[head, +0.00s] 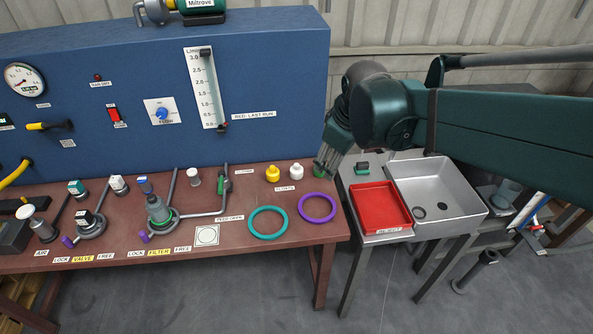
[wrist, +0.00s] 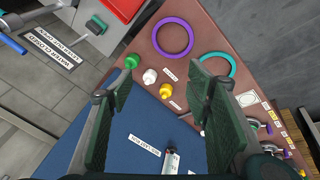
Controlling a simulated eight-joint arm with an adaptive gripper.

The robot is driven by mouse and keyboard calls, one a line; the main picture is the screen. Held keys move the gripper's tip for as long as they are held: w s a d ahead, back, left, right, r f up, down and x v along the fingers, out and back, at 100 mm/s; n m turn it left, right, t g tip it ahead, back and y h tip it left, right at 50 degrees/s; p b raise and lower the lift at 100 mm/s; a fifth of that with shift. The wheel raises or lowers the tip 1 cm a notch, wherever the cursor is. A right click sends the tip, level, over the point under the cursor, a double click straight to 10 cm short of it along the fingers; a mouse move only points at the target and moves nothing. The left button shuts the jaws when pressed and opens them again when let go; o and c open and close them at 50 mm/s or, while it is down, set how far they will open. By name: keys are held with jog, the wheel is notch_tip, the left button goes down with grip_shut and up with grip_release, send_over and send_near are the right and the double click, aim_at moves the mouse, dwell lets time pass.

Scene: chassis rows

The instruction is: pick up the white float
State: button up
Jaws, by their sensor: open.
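The white float (head: 296,172) stands on the brown bench beside the FLOATS label, between the yellow float (head: 273,174) and the green float (head: 319,171). In the wrist view the white float (wrist: 149,76) shows between my two fingers, apart from both, with the yellow float (wrist: 165,91) and the green float (wrist: 132,61) on either side. My gripper (head: 327,167) is open and empty. In the head view it hangs at the bench's right end, right of the white float, and partly covers the green float.
A teal ring (head: 268,236) and a purple ring (head: 317,222) lie in front of the floats. The blue panel (head: 270,100) rises behind them. A red tray (head: 380,207) and a metal sink (head: 440,185) stand to the right. Valves and pipes fill the bench's left part.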

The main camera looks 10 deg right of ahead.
jog(key=w+a+f+n+g+p, duration=0.15)
jog(key=w+n, duration=0.25)
jog(key=w, duration=0.4)
jog(key=n+g+p, duration=0.3)
jog(key=n+p, duration=0.2)
jog(key=n, duration=0.4)
send_over(297, 164)
notch_tip(297, 164, down, 15)
jog(key=shift+f, duration=0.1)
jog(key=shift+w+a+f+n, duration=0.1)
jog(key=shift+w+f+n, duration=0.1)
jog(key=shift+f+n, duration=0.3)
jog(key=shift+f, duration=1.3)
jog(key=shift+s+f+b, duration=0.1)
jog(key=shift+f+b, duration=0.4)
jog(key=shift+f, duration=2.1)
